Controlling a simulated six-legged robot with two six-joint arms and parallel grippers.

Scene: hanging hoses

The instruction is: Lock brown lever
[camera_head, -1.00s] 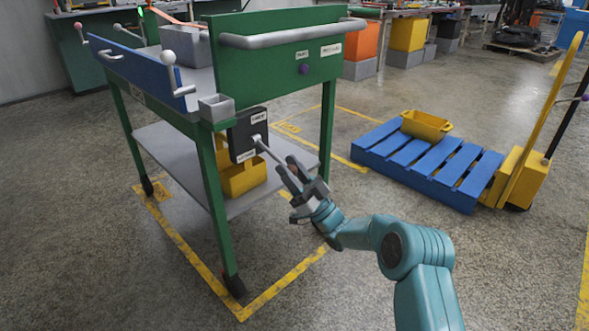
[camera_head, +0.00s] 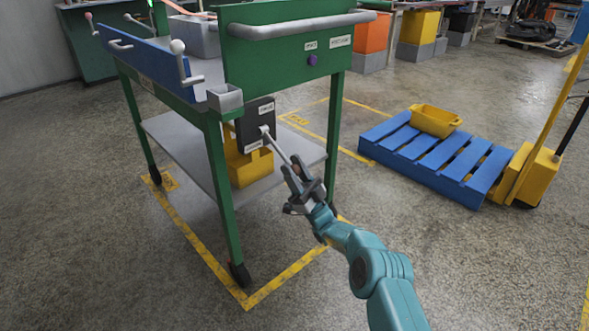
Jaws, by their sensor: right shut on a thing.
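A black switch box (camera_head: 256,119) with white labels is mounted below the green cart's top, near its front corner. A thin light-grey lever (camera_head: 279,148) comes out of its white pivot and slants down to the right. My right gripper (camera_head: 298,176) is shut on the lever's outer end. The fingers hide that end, so I cannot see a brown knob. My left gripper is not in view.
The green cart (camera_head: 225,182) has a grey lower shelf (camera_head: 183,146) holding a yellow bin (camera_head: 249,168). A blue pallet (camera_head: 437,158) lies right; floor in front is clear.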

